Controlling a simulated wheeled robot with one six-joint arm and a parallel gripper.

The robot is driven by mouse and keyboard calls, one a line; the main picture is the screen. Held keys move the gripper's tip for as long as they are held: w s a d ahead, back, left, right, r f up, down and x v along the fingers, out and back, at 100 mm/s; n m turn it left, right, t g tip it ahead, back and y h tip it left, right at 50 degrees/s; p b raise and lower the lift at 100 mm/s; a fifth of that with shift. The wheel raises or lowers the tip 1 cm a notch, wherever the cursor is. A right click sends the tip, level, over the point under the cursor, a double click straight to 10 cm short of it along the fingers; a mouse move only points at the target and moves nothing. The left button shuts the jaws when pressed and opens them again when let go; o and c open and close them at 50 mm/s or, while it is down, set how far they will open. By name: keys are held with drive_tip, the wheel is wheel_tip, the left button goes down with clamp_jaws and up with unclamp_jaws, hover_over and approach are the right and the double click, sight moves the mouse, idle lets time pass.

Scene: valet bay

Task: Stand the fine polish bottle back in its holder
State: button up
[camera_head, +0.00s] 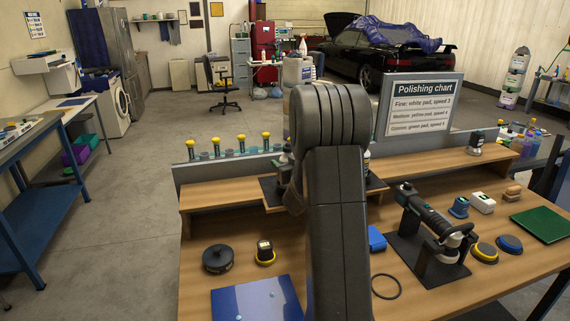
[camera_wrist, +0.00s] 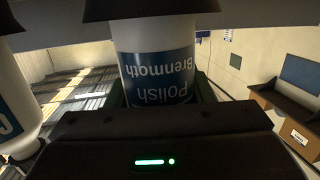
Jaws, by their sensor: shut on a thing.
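A white bottle with a blue label (camera_wrist: 157,72) reading "Polish" and "Brenmoth" is between the jaws of my gripper (camera_wrist: 162,96) in the wrist view. The jaws are shut on it. Its print appears upside down there, and the word telling its grade does not show. In the head view my arm hides the gripper and the held bottle. A dark holder (camera_head: 270,190) on the raised shelf shows only at its edges beside my arm; its middle is hidden. Another white bottle (camera_wrist: 14,110) with a blue label is close at the left of the wrist view.
The wooden bench (camera_head: 205,285) holds a polisher on a black stand (camera_head: 428,262), several pads and a blue sheet (camera_head: 257,301). A polishing chart (camera_head: 422,105) stands at the back. Yellow-topped items (camera_head: 240,141) line the back left. The left shelf end is clear.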

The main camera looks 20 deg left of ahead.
drive_tip(key=shift+f+b, duration=0.65)
drive_tip(key=shift+f, duration=0.05)
drive_tip(key=o, duration=1.5)
drive_tip(key=shift+c, duration=0.2)
drive_tip(key=shift+s+d, duration=0.1)
drive_tip(key=b+v, duration=0.2)
drive_tip(key=v, duration=1.1)
drive_tip(key=shift+s+d, duration=0.2)
drive_tip(key=shift+s, duration=0.05)
drive_tip(key=shift+w+a, duration=0.1)
